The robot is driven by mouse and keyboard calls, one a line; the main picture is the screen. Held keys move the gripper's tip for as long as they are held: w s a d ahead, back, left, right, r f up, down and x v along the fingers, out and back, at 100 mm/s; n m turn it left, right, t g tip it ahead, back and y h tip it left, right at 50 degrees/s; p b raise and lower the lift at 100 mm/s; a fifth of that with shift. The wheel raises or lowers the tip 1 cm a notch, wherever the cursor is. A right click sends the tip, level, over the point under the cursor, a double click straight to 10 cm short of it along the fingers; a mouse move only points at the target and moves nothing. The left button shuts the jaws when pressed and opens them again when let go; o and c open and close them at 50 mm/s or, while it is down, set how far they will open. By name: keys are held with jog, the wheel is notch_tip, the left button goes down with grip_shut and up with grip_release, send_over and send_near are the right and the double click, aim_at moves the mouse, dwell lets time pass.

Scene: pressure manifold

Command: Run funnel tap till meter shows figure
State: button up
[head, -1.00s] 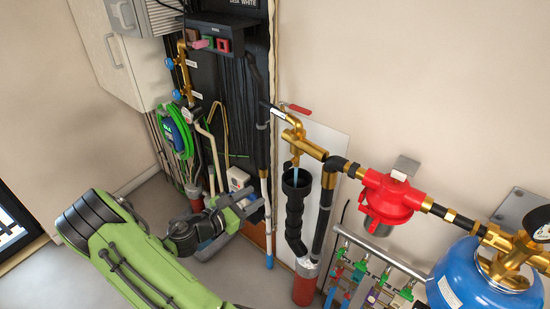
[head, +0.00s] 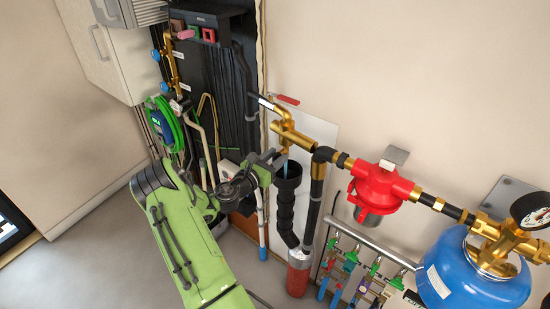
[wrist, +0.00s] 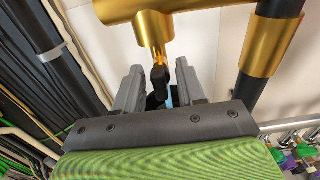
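A brass valve body (head: 292,133) with a brass spout stands above a black funnel (head: 288,182). A thin blue stream (head: 285,166) shows between spout and funnel. My gripper (head: 276,160) is at the spout, just above and left of the funnel rim. In the wrist view my gripper's two fingers (wrist: 160,92) stand apart, with a small black piece (wrist: 160,77) under the brass stem between them. I see no clear contact with it. A round gauge (head: 532,209) is at the far right; its reading is too small to tell.
A red lever (head: 286,99) sits above the brass body. A red regulator (head: 377,188), brass pipework and a blue tank (head: 468,270) are to the right. A green hose coil (head: 165,125) hangs at left. Small coloured valves (head: 350,262) are below right.

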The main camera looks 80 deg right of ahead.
grip_shut()
jog(key=shift+m, duration=0.4)
jog(key=m+b, duration=0.2)
jog(key=m, duration=0.1)
jog(key=shift+f+m, duration=0.1)
jog(key=shift+m, duration=0.3)
jog(key=m+b, duration=0.2)
jog(key=m, duration=0.2)
jog(key=shift+s+f+m+b, duration=0.1)
jog(key=shift+m+b, duration=0.2)
jog(key=shift+b, duration=0.05)
jog(key=m+b, duration=0.3)
jog(key=m, duration=0.1)
jog(key=shift+f, duration=0.1)
jog(key=m+b, duration=0.4)
jog(key=shift+m, duration=0.3)
